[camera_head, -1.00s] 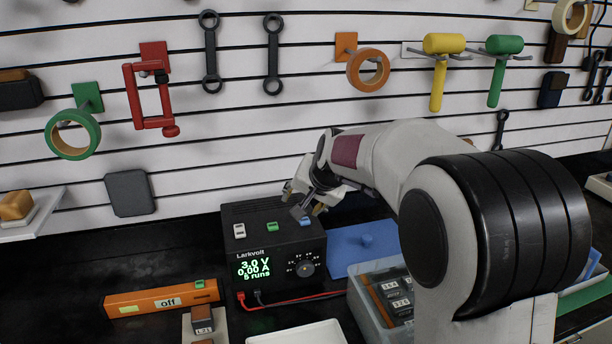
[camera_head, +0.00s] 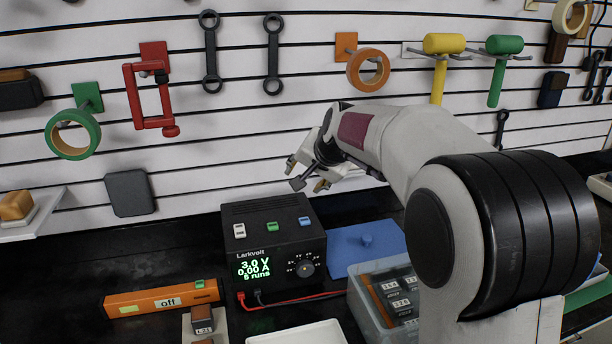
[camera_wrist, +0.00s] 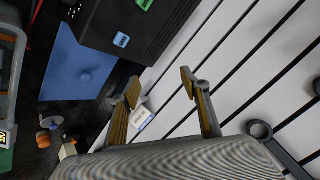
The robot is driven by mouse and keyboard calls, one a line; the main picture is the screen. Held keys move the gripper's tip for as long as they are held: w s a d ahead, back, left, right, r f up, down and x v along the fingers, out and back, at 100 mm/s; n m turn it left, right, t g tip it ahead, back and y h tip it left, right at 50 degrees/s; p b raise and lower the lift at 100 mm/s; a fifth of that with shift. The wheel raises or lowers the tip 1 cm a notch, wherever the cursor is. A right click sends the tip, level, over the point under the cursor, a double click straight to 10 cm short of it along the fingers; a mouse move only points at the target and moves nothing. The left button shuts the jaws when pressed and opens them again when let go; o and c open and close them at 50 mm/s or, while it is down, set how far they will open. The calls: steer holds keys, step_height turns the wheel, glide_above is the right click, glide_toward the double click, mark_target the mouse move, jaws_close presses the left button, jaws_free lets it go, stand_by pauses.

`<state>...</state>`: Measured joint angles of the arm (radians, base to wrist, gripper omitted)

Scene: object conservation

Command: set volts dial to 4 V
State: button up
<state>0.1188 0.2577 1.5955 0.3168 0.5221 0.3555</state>
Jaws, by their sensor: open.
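The black Larkvolt power supply (camera_head: 270,230) stands on the dark bench. Its green display (camera_head: 254,267) reads 3.0 V, 0.00 A and 5 runs. The volts dial (camera_head: 306,268) is a dark round knob on the front face, right of the display, with small marks around it. On the sloping top are a white, a green and a blue switch (camera_head: 304,221). My gripper (camera_head: 309,186) is open and empty, above and behind the supply's right side, apart from it. In the wrist view my gripper's fingers (camera_wrist: 160,90) are spread, and part of the supply (camera_wrist: 135,25) shows; the dial is hidden there.
A blue lidded plate (camera_head: 350,250) lies right of the supply. A clear bin (camera_head: 372,315) holds labelled blocks in front of it. Red and black leads (camera_head: 300,299) run from the supply's front. An orange bar (camera_head: 160,299) marked off lies left. Tools hang on the wall behind.

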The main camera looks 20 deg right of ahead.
steer(key=shift+s+a, duration=0.1)
stand_by(0.4)
steer(key=n+g, duration=0.5)
steer(key=n, duration=0.3)
glide_toward(307, 270)
steer(key=shift+a+f, duration=0.1)
steer(key=shift+f, duration=0.35)
steer(key=shift+f, duration=0.1)
steer(key=shift+x, duration=3.85)
steer(key=c, duration=1.1)
